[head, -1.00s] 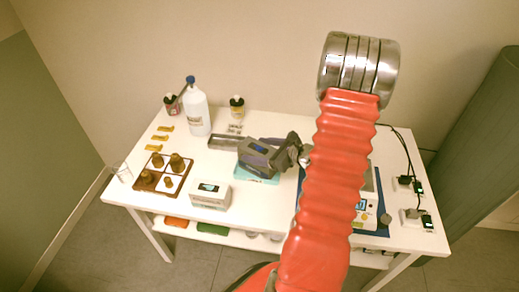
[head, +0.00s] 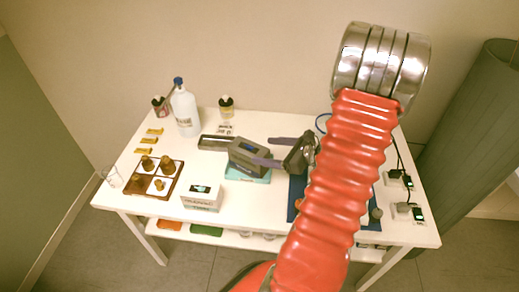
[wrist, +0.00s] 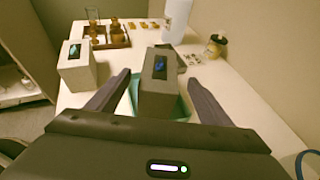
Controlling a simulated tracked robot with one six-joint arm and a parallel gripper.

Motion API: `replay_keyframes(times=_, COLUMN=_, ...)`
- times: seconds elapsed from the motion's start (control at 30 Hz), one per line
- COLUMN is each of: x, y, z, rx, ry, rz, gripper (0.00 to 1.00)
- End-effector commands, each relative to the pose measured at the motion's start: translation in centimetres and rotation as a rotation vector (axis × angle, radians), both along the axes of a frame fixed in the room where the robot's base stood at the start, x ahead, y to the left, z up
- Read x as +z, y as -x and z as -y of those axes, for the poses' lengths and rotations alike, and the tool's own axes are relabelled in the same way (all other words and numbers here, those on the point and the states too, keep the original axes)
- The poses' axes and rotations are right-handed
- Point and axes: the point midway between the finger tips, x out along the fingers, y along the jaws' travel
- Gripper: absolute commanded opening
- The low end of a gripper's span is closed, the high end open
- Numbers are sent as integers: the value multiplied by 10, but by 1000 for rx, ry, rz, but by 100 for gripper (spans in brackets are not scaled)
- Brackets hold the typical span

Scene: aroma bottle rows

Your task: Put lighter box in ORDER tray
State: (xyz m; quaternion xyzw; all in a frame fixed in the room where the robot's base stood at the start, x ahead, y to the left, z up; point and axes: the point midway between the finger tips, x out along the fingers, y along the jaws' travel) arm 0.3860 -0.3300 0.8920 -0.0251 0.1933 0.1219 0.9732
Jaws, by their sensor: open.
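A dark grey box (head: 248,151) with a small dark screen-like label on top sits on a teal tray (head: 262,180). The tray's lettering is too small to read. A white box (head: 202,198) with a similar label stands to its left on the bare table. The white box (wrist: 77,66) stands outside the left finger. I cannot tell by sight which box weighs less.
A brown compartment tray (head: 158,180) with knobbed pieces is at the left. A white bottle (head: 185,113), small jars and a narrow grey tray (head: 217,142) stand behind. A blue mat (head: 293,202) lies right, partly hidden by my arm. Cables and plugs (head: 405,212) lie far right.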

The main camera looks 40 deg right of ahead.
Motion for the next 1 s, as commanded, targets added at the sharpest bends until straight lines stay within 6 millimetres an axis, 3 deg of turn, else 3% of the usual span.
replay_keyframes(times=0.3, x=12, y=30, z=8, rx=-1, ry=-1, rz=0, gripper=73)
replay_keyframes(times=1.0, x=13, y=31, z=8, rx=-1, ry=-1, rz=0, gripper=73)
